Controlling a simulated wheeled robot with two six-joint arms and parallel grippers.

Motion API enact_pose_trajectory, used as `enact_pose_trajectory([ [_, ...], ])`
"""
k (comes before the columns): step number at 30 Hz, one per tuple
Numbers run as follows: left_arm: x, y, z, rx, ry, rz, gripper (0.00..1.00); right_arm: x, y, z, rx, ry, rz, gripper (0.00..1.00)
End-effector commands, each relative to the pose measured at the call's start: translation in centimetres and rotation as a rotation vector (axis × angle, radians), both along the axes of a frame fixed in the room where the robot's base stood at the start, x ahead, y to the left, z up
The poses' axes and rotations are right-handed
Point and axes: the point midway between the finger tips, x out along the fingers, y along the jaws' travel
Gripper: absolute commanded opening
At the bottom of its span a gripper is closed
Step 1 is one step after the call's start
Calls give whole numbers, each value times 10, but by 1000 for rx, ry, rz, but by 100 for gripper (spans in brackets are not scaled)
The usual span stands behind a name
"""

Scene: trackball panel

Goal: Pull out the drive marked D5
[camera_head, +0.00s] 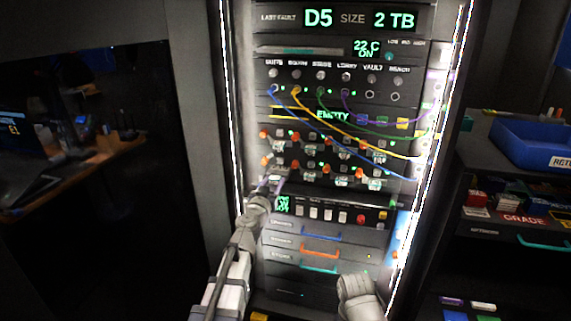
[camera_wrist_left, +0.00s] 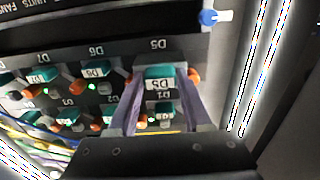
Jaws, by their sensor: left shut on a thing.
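The drive marked D5 (camera_wrist_left: 159,84) has a teal front and a white label, upside down in the left wrist view. It sits at the end of its row in the drive bay. My left gripper (camera_wrist_left: 160,104) has one finger on each side of its front and is shut on it. In the head view my left gripper (camera_head: 273,182) reaches the left end of the lower drive row and mostly covers D5. The display (camera_head: 318,18) reads last fault D5, size 2 TB.
Drive D6 (camera_wrist_left: 97,70) sits beside D5. Coloured cables (camera_head: 350,125) hang across the panel above the drives. A button row (camera_head: 330,214) and drawers with coloured handles (camera_head: 320,250) lie below. A blue bin (camera_head: 535,143) stands on the right shelf.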

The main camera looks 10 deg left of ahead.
Motion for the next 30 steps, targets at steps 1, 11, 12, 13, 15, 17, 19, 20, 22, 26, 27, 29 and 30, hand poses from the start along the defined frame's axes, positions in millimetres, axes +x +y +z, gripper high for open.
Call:
enact_pose_trajectory([
  [1,-4,0,0,0,0,0,0,0,0,0,0,0,0,50],
  [11,-20,1,0,0,0,0,0,0,0,0,0,0,0,50],
  [12,-21,1,0,0,0,0,0,0,0,0,0,0,0,50],
  [13,-23,1,0,0,0,0,0,0,0,0,0,0,0,50],
  [15,-26,1,0,0,0,0,0,0,0,0,0,0,0,50],
  [17,-29,1,0,0,0,0,0,0,0,0,0,0,0,50],
  [19,-30,1,0,0,0,0,0,0,0,0,0,0,0,50],
  [20,-30,1,0,0,0,0,0,0,0,0,0,0,0,50],
  [22,-30,1,0,0,0,0,0,0,0,0,0,0,0,50],
  [26,-30,1,0,0,0,0,0,0,0,0,0,0,0,50],
  [27,-30,1,0,0,0,0,0,0,0,0,0,0,0,50],
  [29,-30,1,0,0,0,0,0,0,0,0,0,0,0,50],
  [30,-31,1,0,0,0,0,0,0,0,0,0,0,0,50],
])
